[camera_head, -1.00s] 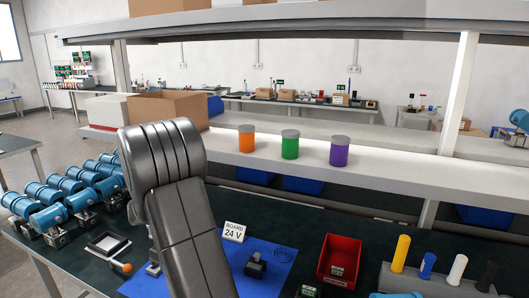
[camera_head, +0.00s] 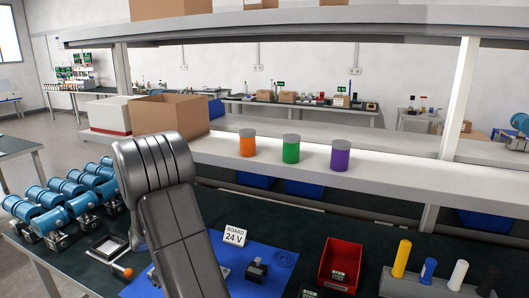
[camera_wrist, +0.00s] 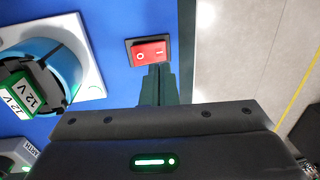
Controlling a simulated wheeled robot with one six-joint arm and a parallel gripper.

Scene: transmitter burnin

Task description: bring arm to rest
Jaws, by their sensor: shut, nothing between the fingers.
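My arm (camera_head: 155,165) rises in front of the bench in the head view, its elbow bent and the forearm running down out of the picture. My gripper (camera_wrist: 157,68) shows in the wrist view with its dark fingers together and nothing between them. The fingertips appear just below a red rocker switch (camera_wrist: 149,53) on a blue surface (camera_wrist: 110,20). I cannot tell whether they touch it. In the head view the gripper is out of sight.
A blue round device (camera_wrist: 60,65) with a 12 V label is left of the fingers. The bench holds blue cylindrical units (camera_head: 50,215), a 24 V board sign (camera_head: 235,235), a red bin (camera_head: 341,262) and coloured pegs (camera_head: 402,258). A shelf (camera_head: 400,175) with three canisters stands behind.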

